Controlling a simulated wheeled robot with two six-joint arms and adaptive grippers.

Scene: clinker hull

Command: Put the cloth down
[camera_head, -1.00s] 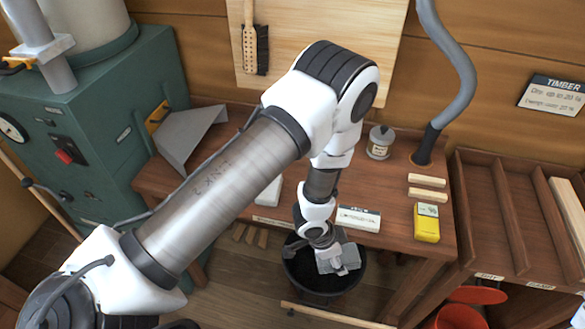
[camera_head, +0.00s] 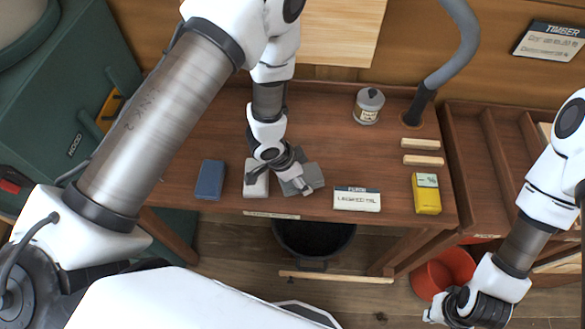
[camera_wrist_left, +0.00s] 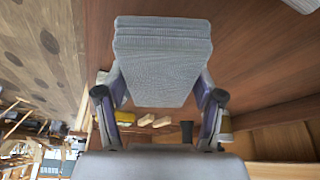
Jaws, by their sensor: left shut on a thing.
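The folded grey cloth (camera_head: 312,174) is in my left gripper (camera_head: 294,181), over the front part of the wooden bench (camera_head: 215,120). In the left wrist view the cloth (camera_wrist_left: 162,62) lies flat between the two fingers of my left gripper (camera_wrist_left: 160,105), which are shut on it. I cannot tell whether the cloth touches the bench top. The gripper hides part of it in the head view. My right gripper (camera_head: 460,308) is low at the right, by the red bucket, apart from the cloth; its fingers are too unclear to judge.
A pale block (camera_head: 257,180) and a blue block (camera_head: 210,180) lie left of the cloth. A labelled white box (camera_head: 356,200) and a yellow box (camera_head: 427,198) lie to the right. A tin (camera_head: 369,106) stands behind. A black bin (camera_head: 314,240) and red bucket (camera_head: 440,278) are below.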

